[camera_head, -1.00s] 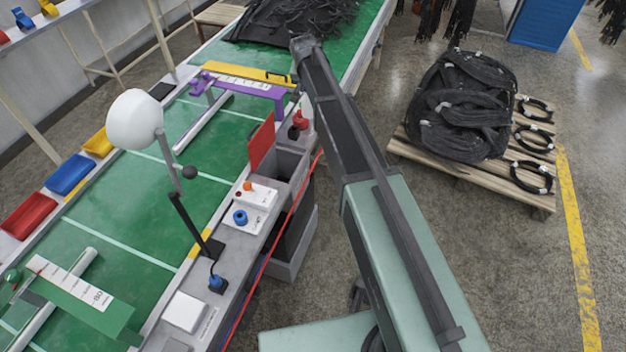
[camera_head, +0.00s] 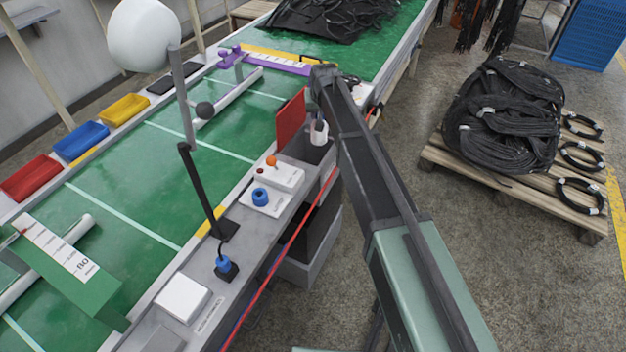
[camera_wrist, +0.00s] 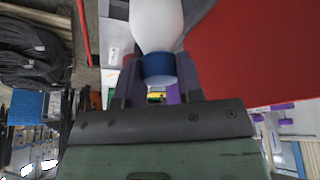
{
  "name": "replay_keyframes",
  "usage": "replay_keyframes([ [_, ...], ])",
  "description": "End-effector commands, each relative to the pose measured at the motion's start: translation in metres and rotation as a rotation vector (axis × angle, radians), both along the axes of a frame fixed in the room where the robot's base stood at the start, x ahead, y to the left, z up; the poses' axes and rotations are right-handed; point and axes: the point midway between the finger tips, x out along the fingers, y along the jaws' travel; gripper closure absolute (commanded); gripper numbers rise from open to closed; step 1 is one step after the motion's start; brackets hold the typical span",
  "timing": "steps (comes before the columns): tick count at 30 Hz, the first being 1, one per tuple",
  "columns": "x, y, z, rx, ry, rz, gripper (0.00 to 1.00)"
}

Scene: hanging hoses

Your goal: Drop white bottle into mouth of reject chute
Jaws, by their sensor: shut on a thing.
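The white bottle (camera_head: 319,131) shows just below the end of my arm in the head view. In the wrist view the bottle (camera_wrist: 157,25) has its blue cap (camera_wrist: 159,67) between the fingers of my gripper (camera_wrist: 158,82), with its white body pointing away from the gripper. My gripper is shut on it. The reject chute looks to be the grey box (camera_head: 303,166) with an upright red panel (camera_head: 290,119) beside its open mouth. The bottle appears over or at this mouth; its exact height is unclear. The red panel (camera_wrist: 250,50) fills the wrist view's right side.
Switch boxes (camera_head: 262,196) and a lamp with a white shade (camera_head: 143,35) stand along the conveyor edge. A purple frame (camera_head: 280,64) spans the green belt (camera_head: 150,185) behind. A pallet of black hoses (camera_head: 505,120) stands on the floor at right.

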Motion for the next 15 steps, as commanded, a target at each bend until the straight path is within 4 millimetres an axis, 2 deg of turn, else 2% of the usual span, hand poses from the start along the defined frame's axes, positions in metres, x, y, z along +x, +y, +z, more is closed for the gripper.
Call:
replay_keyframes([
  [1, -0.001, 0.007, -0.010, -0.002, -0.003, 0.032, 1.00],
  [8, -0.002, 0.013, -0.010, -0.004, -0.004, 0.070, 1.00],
  [15, -0.002, 0.013, -0.042, -0.004, -0.004, 0.068, 1.00],
])
